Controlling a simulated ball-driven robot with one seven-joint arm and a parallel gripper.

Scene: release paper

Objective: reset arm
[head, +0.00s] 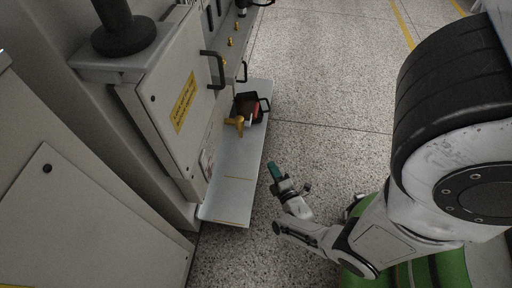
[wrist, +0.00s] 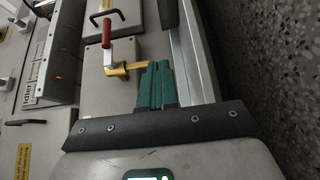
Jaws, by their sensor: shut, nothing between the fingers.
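My gripper (head: 275,170) has green fingers and is at the end of my white arm (head: 375,235), over the speckled floor just right of the low white ledge. In the wrist view my gripper (wrist: 154,64) shows its green fingers pressed side by side with nothing between them. The fingertips point toward a yellow handle piece (wrist: 122,69) and appear close to it in the picture; I cannot tell the true gap.
A white cabinet (head: 170,110) with black handles stands at the left. The ledge (head: 232,190) runs along its foot, with a yellow handle (head: 237,122) and a dark box (head: 246,106) near its far end. The speckled floor (head: 320,90) ahead is clear.

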